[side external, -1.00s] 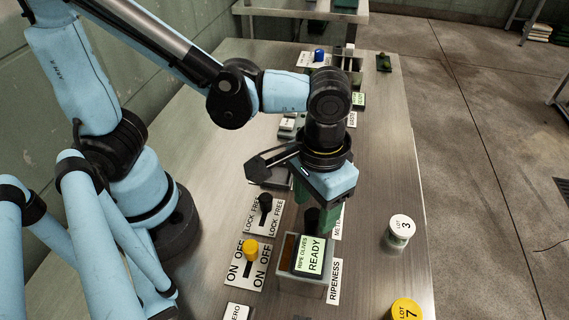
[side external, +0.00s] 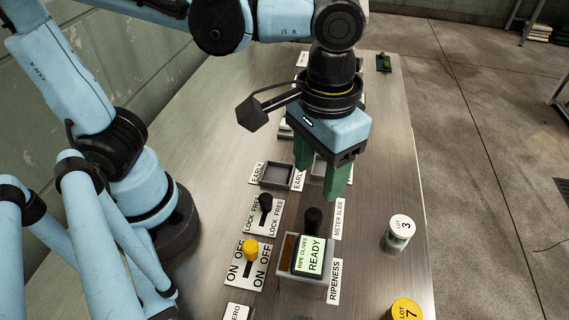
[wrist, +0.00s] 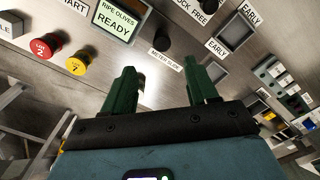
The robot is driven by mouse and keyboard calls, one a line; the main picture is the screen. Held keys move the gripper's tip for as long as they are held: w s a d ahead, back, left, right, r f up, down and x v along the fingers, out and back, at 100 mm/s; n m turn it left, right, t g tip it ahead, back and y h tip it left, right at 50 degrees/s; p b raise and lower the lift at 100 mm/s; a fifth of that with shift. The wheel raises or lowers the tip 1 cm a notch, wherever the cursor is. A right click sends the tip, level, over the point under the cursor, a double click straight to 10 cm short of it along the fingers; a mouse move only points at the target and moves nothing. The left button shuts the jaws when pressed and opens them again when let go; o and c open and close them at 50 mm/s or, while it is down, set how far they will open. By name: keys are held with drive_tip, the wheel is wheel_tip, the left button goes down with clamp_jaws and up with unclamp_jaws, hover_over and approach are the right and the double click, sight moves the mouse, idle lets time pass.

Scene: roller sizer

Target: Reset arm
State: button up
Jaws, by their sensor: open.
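My gripper (side external: 322,178) has green fingers and a blue body. It hangs above the steel table, beyond the meter slide's black knob (side external: 313,219). Its fingers are apart with nothing between them, as the wrist view also shows (wrist: 163,82). In the wrist view the black knob (wrist: 163,40) stands beside its "METER SLIDE" label, clear of the fingers. The display (side external: 310,256) reads "RIPE OLIVES READY".
A lock/free lever (side external: 265,205) and a yellow-knobbed on/off switch (side external: 250,249) stand at the left. A white-topped "LOT 3" jar (side external: 399,232) and a yellow "LOT 7" jar (side external: 406,310) stand at the right. A grey tray (side external: 276,175) lies between "EARLY" labels.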

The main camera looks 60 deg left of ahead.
drive_tip(key=w+a+t, duration=0.3)
drive_tip(key=a, duration=0.5)
drive_tip(key=w+a+f+t, duration=0.1)
drive_tip(key=w+a+t, duration=0.2)
drive_tip(key=a, duration=0.6)
drive_tip(key=shift+a+t, duration=0.15)
drive_tip(key=shift+t, duration=0.45)
drive_tip(key=shift+f, duration=0.1)
